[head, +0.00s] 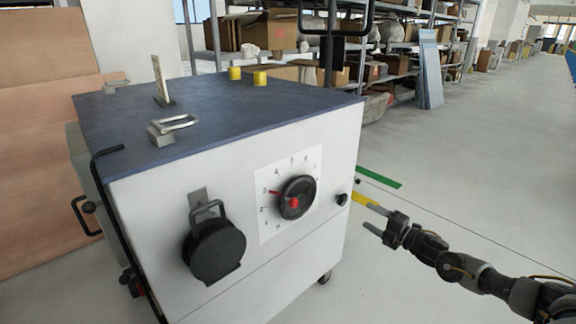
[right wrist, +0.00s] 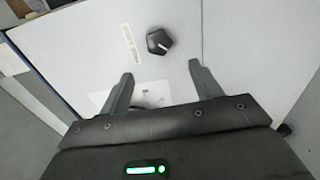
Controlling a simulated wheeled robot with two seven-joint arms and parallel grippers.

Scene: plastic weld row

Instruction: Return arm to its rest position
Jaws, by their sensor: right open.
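My right arm comes in from the right in the head view, and its gripper (head: 374,219) is in the air to the right of the machine's white front. The gripper is open with nothing between its fingers. In the right wrist view the two fingers (right wrist: 161,74) stand apart, facing the white panel, with a small black knob (right wrist: 159,41) beyond them. The white cabinet machine (head: 150,195) has a large round black dial (head: 298,205) with a red centre; its red pointer is near the 3. My left gripper is not in view.
A black round part (head: 214,252) hangs on the machine's front, left of the dial. The blue-grey top carries metal latches (head: 172,129) and two yellow caps (head: 260,78). Shelves with boxes (head: 395,65) stand behind. The grey floor (head: 480,150) to the right is open.

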